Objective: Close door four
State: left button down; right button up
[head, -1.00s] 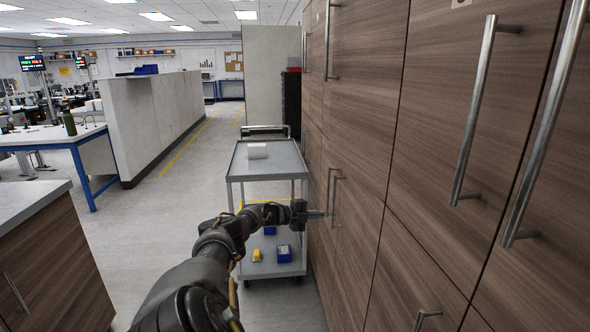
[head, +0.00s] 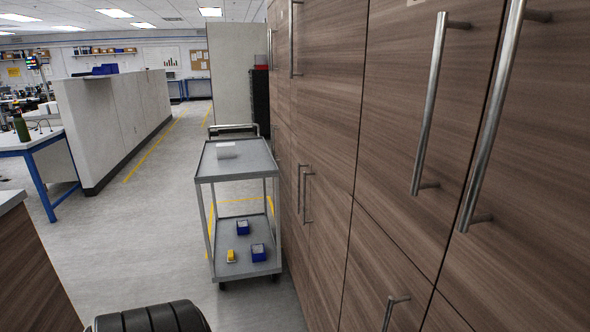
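A wall of wood-grain cabinet doors (head: 325,130) with long metal bar handles fills the right side of the head view. All the doors I can see look flush and shut. No number is readable on them, so I cannot tell which is door four. Two tall handles, one (head: 430,105) and another (head: 497,115), are nearest on the upper doors. Smaller handles (head: 305,195) show farther along, and a short one (head: 392,312) is low in front. Neither gripper is in view. Only a dark rounded part of my arm shows at the bottom left.
A grey two-shelf cart (head: 238,165) stands against the cabinets ahead, with a white block (head: 226,150) on top and small blue and yellow items below. A wood-sided counter (head: 35,275) is at the lower left. Open floor (head: 140,235) lies between them.

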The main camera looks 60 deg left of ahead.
aim_at(332, 35)
jog(key=u, duration=0.55)
jog(key=k, duration=0.65)
jog(key=u, duration=1)
jog(key=i, duration=1.1)
jog(key=z, duration=0.75)
jog(key=i, duration=0.35)
jog(key=z, duration=0.35)
